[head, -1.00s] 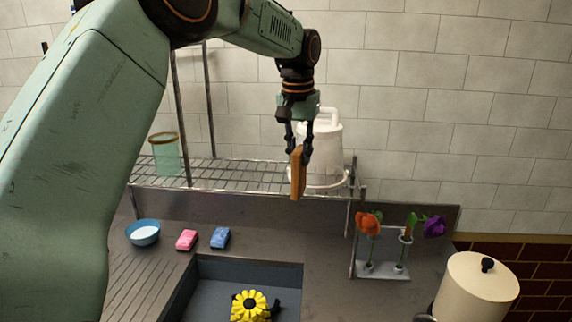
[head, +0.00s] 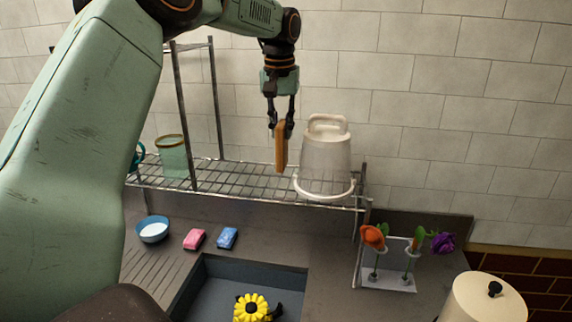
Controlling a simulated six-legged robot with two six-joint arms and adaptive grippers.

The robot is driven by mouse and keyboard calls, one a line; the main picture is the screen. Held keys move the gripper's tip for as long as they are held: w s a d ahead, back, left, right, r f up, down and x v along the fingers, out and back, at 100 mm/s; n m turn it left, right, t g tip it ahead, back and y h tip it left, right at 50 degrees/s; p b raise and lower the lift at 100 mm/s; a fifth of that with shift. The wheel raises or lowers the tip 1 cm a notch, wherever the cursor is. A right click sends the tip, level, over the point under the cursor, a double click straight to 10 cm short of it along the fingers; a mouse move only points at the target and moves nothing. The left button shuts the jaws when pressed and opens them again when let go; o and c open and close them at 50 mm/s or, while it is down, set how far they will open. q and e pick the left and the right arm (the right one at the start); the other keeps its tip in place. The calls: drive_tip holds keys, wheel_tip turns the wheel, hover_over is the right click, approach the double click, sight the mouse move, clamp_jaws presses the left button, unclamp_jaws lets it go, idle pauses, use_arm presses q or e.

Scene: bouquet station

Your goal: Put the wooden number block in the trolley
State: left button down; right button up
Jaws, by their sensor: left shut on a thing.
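My left gripper (head: 281,124) is shut on an orange-brown wooden block (head: 281,150), which I take to be the number block. It hangs upright from the fingers, seen nearly edge-on, so any number on it cannot be read. In the picture it is in front of the wire shelf, left of a white bucket, apart from the bucket. I see nothing clearly recognisable as the trolley. My right gripper is not in view.
A wire shelf (head: 240,187) carries the upturned bucket (head: 326,160) and a green glass (head: 173,158). Below are a blue bowl (head: 152,230), a pink sponge (head: 194,239), a blue sponge (head: 228,238), a sink (head: 205,282) with a yellow flower (head: 251,308), a flower stand (head: 388,278) and a cream canister (head: 482,302).

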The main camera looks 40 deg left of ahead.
sight(281, 154)
use_arm(q)
wheel_tip(281, 154, down, 7)
drive_tip(key=shift+w+a+r+p, duration=0.1)
drive_tip(key=shift+w+a+p, duration=0.05)
drive_tip(key=shift+p, duration=0.3)
drive_tip(key=shift+f, duration=0.25)
drive_tip(key=shift+w+a+f, duration=0.15)
drive_tip(key=shift+a+f, duration=0.05)
drive_tip(key=shift+f, duration=0.15)
drive_tip(key=c, duration=1.6)
unclamp_jaws()
drive_tip(key=o, duration=0.3)
drive_tip(key=shift+d+r, duration=0.15)
drive_tip(key=shift+o, duration=0.2)
drive_tip(key=shift+s+d+r, duration=0.1)
drive_tip(key=shift+s+d, duration=0.05)
drive_tip(key=shift+s, duration=0.05)
